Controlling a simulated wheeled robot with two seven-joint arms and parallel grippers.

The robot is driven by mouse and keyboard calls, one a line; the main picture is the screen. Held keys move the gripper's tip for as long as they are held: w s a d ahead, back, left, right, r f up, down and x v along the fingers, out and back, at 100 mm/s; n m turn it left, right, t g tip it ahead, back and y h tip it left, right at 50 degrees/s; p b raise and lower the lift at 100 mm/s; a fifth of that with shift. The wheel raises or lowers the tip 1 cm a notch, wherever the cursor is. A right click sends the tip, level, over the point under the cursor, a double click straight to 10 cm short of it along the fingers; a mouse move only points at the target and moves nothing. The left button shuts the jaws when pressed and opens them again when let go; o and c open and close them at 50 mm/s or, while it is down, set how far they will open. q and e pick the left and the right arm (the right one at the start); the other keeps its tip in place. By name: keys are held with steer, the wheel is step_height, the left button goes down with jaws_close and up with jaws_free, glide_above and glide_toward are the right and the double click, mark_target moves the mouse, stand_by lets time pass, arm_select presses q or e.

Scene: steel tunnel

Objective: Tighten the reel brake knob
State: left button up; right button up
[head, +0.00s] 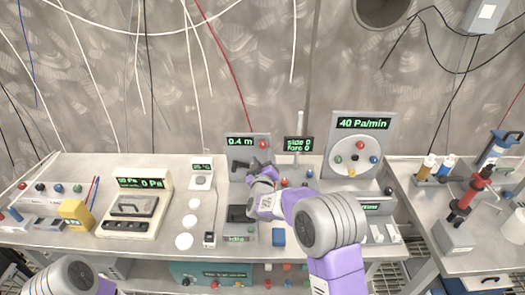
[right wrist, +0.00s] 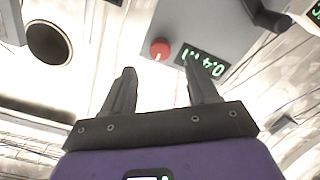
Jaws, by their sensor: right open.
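A grey upright panel (head: 235,147) with a green "0.4 m" display stands at the back middle of the bench. A small red knob (head: 264,143) sits on it, right of the display; I take this to be the brake knob, though no label is readable. It also shows in the right wrist view (right wrist: 160,49), beyond and between the fingertips. My right gripper (head: 257,167) is in front of the panel, just below the red knob in the head view. In the right wrist view its jaws (right wrist: 162,80) are open and empty, apart from the knob. My left gripper is out of view; only part of that arm shows.
A dial panel (head: 372,125) reading "40 Pa/min" stands to the right, with a small display (head: 299,144) beside it. A gauge box (head: 135,205) and yellow block (head: 75,213) are left. Cables hang along the steel wall. A right-hand bench (head: 420,200) holds tools.

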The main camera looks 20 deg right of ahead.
mark_target(263, 146)
steer(key=shift+x, duration=3.25)
steer(key=shift+c, duration=0.4)
steer(key=shift+b, duration=0.3)
steer(key=c, duration=1)
